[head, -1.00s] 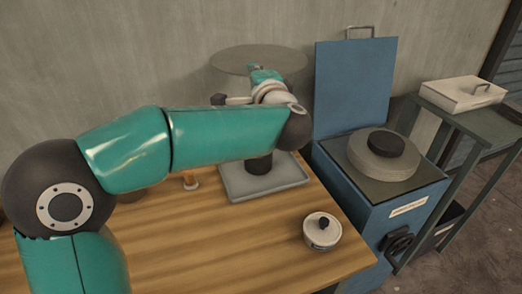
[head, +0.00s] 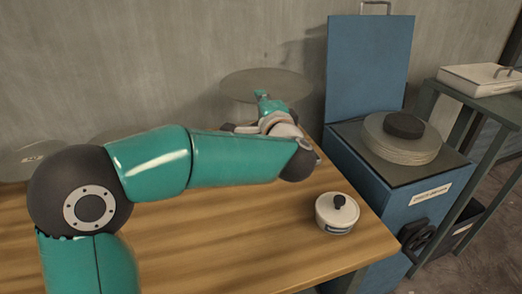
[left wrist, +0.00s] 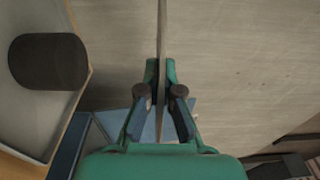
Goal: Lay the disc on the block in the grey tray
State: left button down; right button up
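The disc (head: 266,84) is thin, wide and grey. In the head view it is beyond my left forearm, in front of the wall. My left gripper (head: 264,98) is shut on its near edge and holds it above the table. In the left wrist view the disc (left wrist: 162,35) shows edge-on between the fingers of the left gripper (left wrist: 160,78). The dark round block (left wrist: 48,62) stands in the pale grey tray (left wrist: 28,115) at the left of that view, apart from the disc. Neither shows in the head view. My right gripper is not in view.
A white lidded pot (head: 337,215) stands near the table's right end. Beyond it is a blue box (head: 372,195) with its lid raised and a round plate (head: 402,140) on top. A side stand bears a white case (head: 482,80). The table's front is clear.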

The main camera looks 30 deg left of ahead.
pick_arm(q)
notch_tip(320, 180, down, 12)
jog(key=b, duration=0.4)
jog(key=shift+f, duration=0.4)
jog(key=c, duration=1.8)
grip_release()
jog(key=shift+f, duration=0.1)
jog(key=o, duration=0.5)
